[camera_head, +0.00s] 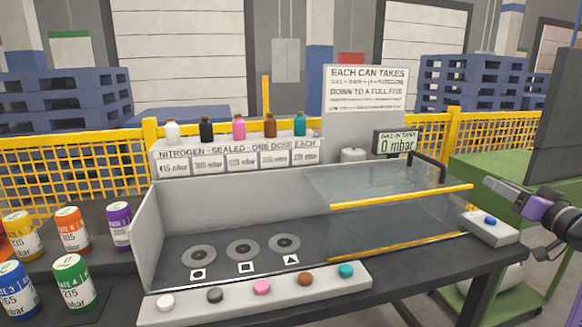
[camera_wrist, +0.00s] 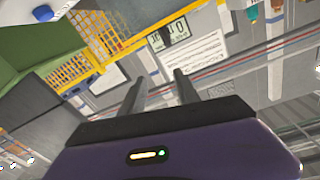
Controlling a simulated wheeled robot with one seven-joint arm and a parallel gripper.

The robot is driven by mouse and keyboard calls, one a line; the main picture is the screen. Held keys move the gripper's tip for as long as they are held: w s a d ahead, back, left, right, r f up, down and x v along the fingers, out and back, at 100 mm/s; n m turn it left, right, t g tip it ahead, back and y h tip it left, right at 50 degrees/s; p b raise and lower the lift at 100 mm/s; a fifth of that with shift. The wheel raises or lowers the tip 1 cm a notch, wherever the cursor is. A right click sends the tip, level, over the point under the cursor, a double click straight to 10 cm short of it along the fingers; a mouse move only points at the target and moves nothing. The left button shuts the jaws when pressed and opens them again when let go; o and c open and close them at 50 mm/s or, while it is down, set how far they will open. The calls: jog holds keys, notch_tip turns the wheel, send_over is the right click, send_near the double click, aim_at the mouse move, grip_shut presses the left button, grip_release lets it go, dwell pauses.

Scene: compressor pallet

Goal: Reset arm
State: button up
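My gripper (camera_head: 489,184) is at the right edge of the head view, above and beside the white box with a blue button (camera_head: 490,222). In the wrist view its two dark fingers (camera_wrist: 156,84) stand apart with nothing between them. The wrist view is tilted and looks toward the sign and the upper part of the hall. The blue button also shows in the wrist view (camera_wrist: 43,13) at the upper left.
A grey bench tray (camera_head: 145,235) with yellow rails (camera_head: 400,197) fills the middle. Coloured cans (camera_head: 71,229) stand at left. Small bottles (camera_head: 239,127) line the back shelf. A green cart (camera_head: 500,170) is at right. The gas display (camera_head: 397,143) reads 0 mbar.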

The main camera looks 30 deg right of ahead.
jog(key=s+a+f+m+g+h+p, duration=0.15)
jog(key=a+f, duration=0.25)
jog(key=a, duration=0.4)
jog(key=s+a+f+h+p, duration=0.2)
jog(key=a+f, duration=0.2)
jog(key=a, duration=0.5)
jog(key=s+a+f+h+p, duration=0.2)
jog(key=a+f, duration=0.2)
jog(key=a, duration=0.4)
jog(key=s+a+n+y+p, duration=0.2)
jog(key=s+a+y, duration=0.2)
jog(key=a, duration=0.6)
jog(key=s+a+f+n+y+p, duration=0.1)
jog(key=s+a+n+y+p, duration=0.1)
jog(key=s+a, duration=0.6)
jog(key=s+a+n+g+y+p, duration=0.1)
jog(key=s+a+n+y, duration=0.3)
jog(key=a, duration=0.8)
jog(key=s+y+p, duration=0.1)
jog(key=s+y, duration=0.1)
jog(key=s, duration=0.1)
jog(key=shift+f, duration=0.25)
